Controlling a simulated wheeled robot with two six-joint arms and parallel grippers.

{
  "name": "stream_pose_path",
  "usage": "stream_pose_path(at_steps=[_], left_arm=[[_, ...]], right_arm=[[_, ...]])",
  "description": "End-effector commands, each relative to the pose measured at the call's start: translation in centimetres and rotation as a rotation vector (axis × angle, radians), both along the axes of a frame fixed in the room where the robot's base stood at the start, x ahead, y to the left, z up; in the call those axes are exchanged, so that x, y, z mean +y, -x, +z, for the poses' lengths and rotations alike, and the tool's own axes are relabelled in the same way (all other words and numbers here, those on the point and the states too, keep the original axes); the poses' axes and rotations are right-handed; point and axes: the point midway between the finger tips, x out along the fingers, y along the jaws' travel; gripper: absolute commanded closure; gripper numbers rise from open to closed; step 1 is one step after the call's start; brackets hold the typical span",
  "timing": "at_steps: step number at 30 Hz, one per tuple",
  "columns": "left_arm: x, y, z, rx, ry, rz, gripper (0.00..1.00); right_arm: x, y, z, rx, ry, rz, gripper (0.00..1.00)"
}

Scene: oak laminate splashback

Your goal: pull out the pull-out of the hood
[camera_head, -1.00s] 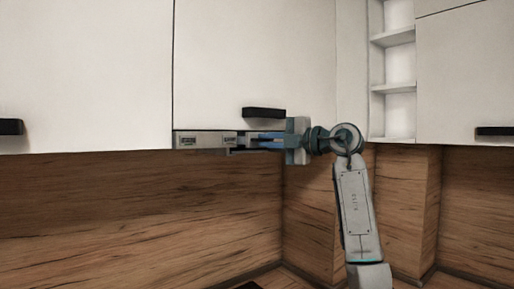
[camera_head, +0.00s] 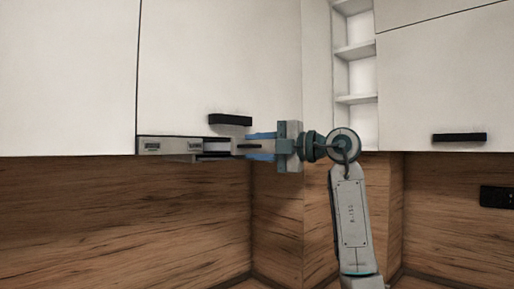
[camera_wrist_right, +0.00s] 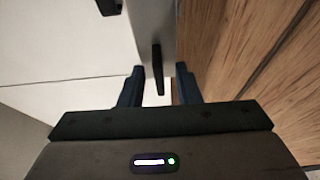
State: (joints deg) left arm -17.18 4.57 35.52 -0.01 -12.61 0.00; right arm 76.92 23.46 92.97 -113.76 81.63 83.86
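The hood's pull-out (camera_head: 172,146) is a narrow grey metallic strip under the white upper cabinet. In the right wrist view its grey front (camera_wrist_right: 150,25) carries a slim dark handle (camera_wrist_right: 157,72). My right gripper (camera_head: 250,147) is at the strip's right end, fingers pointing left. In the right wrist view my right gripper (camera_wrist_right: 158,72) is open, one finger on each side of the dark handle, with a visible gap on both sides. The head view does not show clearly whether the pull-out is out at all. My left gripper is not in view.
A black cabinet handle (camera_head: 230,119) sits just above the fingers. The wood splashback (camera_head: 120,210) lies below and behind. Open shelves (camera_head: 355,75) and another handled cabinet (camera_head: 459,137) are at the right. A black socket (camera_head: 497,197) is on the wall.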

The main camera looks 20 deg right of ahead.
Motion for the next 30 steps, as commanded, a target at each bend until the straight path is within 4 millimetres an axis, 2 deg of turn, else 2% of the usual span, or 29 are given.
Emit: stream_pose_path(at_steps=[7,15,21,30], left_arm=[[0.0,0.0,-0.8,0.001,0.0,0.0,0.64],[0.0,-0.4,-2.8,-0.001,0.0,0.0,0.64],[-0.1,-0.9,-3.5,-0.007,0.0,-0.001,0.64],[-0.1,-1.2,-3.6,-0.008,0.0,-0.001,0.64]], right_arm=[[-1.0,1.0,-0.2,-0.003,0.0,-0.002,0.7],[-4.7,5.0,-0.4,-0.003,0.002,-0.005,0.7],[-6.7,7.2,-0.2,0.0,0.0,-0.003,0.7],[-7.3,8.0,0.0,0.0,0.0,0.0,0.7]])
